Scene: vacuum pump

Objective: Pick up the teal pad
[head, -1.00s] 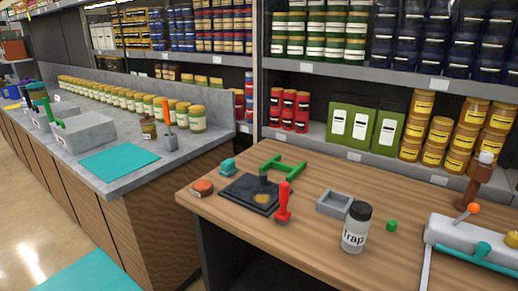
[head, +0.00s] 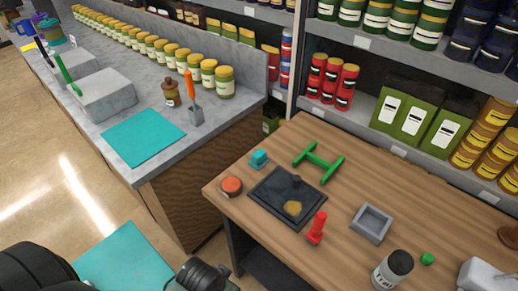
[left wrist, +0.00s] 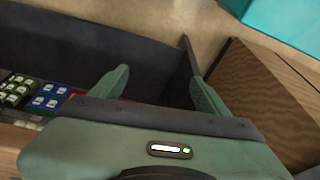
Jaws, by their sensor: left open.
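A small teal block-like piece (head: 258,160) lies at the back left of the wooden table, beside a black plate. A flat teal sheet (head: 144,137) lies on the grey counter at the left, and another teal mat (head: 125,262) lies on the floor. I cannot tell which of these is the teal pad. In the left wrist view, my left gripper (left wrist: 163,92) has its two green fingers apart with nothing between them. A teal surface (left wrist: 285,22) shows at the top right of that view, clear of the fingers. My right gripper is not seen.
On the wooden table (head: 330,185) stand an orange-red puck (head: 231,186), a black plate (head: 287,198), a green frame (head: 318,162), a red handle (head: 317,228), a grey tray (head: 387,226) and a labelled jar (head: 393,269). Shelves stand behind. Dark arm parts of mine show at bottom left.

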